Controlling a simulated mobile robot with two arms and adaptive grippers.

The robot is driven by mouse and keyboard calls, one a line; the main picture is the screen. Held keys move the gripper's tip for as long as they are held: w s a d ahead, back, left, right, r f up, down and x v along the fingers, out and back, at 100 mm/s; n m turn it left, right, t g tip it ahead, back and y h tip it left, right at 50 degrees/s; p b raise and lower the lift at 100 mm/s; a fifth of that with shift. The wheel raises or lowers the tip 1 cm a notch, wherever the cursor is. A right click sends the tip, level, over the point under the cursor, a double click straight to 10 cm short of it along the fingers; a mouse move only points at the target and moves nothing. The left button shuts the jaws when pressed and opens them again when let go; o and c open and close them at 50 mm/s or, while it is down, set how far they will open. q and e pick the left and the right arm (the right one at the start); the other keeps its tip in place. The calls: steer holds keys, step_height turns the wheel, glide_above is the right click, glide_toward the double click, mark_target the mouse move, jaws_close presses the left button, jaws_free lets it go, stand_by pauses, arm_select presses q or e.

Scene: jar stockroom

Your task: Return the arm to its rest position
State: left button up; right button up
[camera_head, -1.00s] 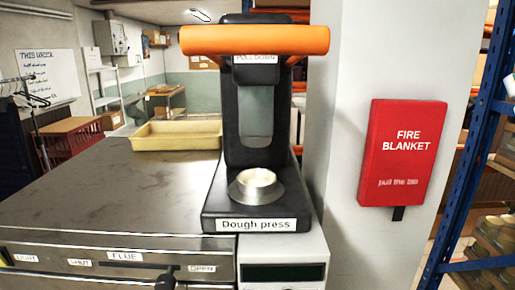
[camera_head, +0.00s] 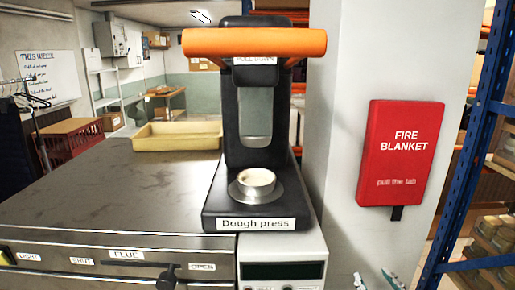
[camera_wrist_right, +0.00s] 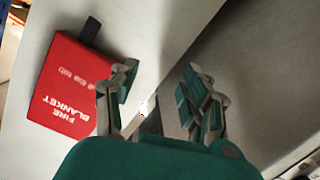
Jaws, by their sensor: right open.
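My right gripper (camera_head: 375,281) shows only as two fingertips at the bottom edge of the head view, right of the dough press (camera_head: 222,205). In the right wrist view its two green-and-grey fingers (camera_wrist_right: 163,88) stand apart with nothing between them. My left gripper is in neither view. The press has an orange handle (camera_head: 255,42) raised at the top. A pale round piece (camera_head: 257,177) sits in the metal cup on its base.
A red fire blanket box (camera_head: 401,153) hangs on the pale pillar (camera_head: 340,110); it also shows in the wrist view (camera_wrist_right: 72,85), beside the fingers. A steel counter (camera_head: 100,195) with a flue slider and a beige tray (camera_head: 178,135) is left. A blue rack post (camera_head: 480,140) stands right.

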steer(key=s+a+f+m+g, duration=0.1)
steer(key=s+a+f+g, duration=0.2)
steer(key=s+f+g, duration=0.6)
steer(key=s+a+f+m+g, duration=0.15)
steer(key=s+f+g, duration=0.25)
steer(key=s+f, duration=1)
steer(key=s+f+g+b, duration=0.15)
steer(key=f+b, duration=0.25)
steer(key=f, duration=1.2)
steer(key=s+f+t+b, duration=0.1)
steer(key=s+f+b, duration=0.25)
steer(key=f, duration=1.25)
steer(key=s+d+f+g+b, duration=0.1)
steer(key=s+f+b, duration=0.2)
steer(key=s+f, duration=0.4)
steer(key=s+d+f+b, duration=0.1)
steer(key=s+f+b, duration=0.2)
steer(key=s+f, duration=0.5)
step_height(320, 180, down, 7)
steer(key=shift+s+d+r+n+g, duration=0.1)
steer(key=shift+s+d+n+g, duration=0.15)
steer(key=shift+n+g, duration=0.1)
